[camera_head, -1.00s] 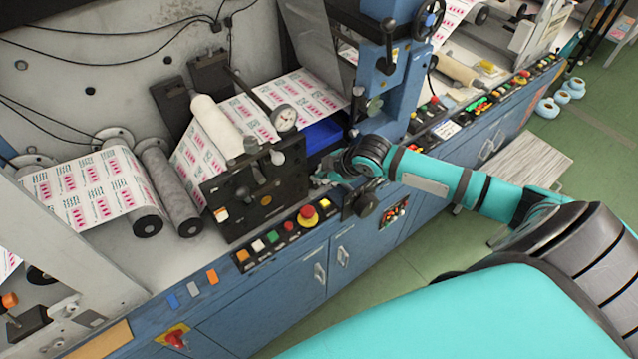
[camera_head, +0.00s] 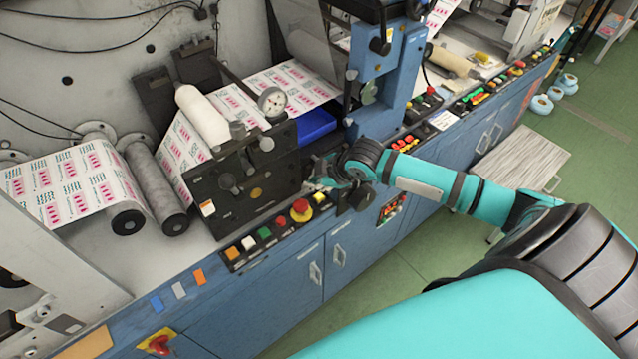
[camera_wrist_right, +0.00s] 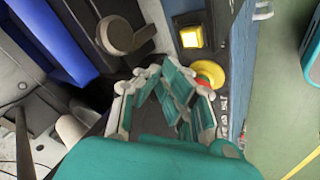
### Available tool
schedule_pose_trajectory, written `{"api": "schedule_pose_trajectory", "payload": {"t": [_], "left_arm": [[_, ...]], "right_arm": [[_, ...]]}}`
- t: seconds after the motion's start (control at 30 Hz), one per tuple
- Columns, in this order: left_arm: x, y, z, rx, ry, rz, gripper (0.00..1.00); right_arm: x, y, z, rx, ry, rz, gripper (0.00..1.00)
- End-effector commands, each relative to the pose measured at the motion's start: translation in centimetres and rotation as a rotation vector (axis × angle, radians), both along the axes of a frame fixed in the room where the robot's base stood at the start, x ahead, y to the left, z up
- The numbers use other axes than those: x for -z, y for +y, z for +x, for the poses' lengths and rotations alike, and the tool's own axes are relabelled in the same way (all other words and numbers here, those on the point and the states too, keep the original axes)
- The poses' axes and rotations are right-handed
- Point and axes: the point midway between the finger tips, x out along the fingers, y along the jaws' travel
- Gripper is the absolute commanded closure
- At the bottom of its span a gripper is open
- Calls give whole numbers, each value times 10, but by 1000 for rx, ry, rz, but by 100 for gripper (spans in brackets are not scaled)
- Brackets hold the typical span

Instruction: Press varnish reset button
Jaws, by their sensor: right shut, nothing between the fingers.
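My right gripper (camera_head: 316,182) is shut and empty, close to the near edge of the blue machine. In the right wrist view its teal and grey fingers (camera_wrist_right: 163,78) are folded together. A square yellow button (camera_head: 319,197) sits on the black control strip (camera_head: 268,240); in the right wrist view it looks lit (camera_wrist_right: 191,37), ahead of the fingertips and apart from them in the picture. A red mushroom button on a yellow base (camera_head: 301,209) is beside it, partly hidden by the fingers in the wrist view (camera_wrist_right: 210,72). No varnish label is readable. My left gripper is not in view.
The strip also holds red (camera_head: 281,222), green (camera_head: 265,233), white (camera_head: 249,243) and orange (camera_head: 232,253) buttons. A dark knob (camera_head: 360,197) stands close beside my gripper. A black block with a gauge (camera_head: 272,101) and rollers stands behind. Green floor lies in front.

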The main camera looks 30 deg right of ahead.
Motion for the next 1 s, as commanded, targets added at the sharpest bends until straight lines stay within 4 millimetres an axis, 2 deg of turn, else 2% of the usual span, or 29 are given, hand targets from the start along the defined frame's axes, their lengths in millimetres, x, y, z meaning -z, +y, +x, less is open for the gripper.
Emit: {"api": "schedule_pose_trajectory", "payload": {"t": [0.03, 0.23, 1.0], "left_arm": [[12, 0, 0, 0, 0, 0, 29], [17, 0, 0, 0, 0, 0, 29], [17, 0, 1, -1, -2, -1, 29]], "right_arm": [[13, 0, 0, 1, 0, 1, 100], [28, 0, 0, 0, 0, 1, 100], [30, 0, 0, 0, 0, 1, 100]]}}
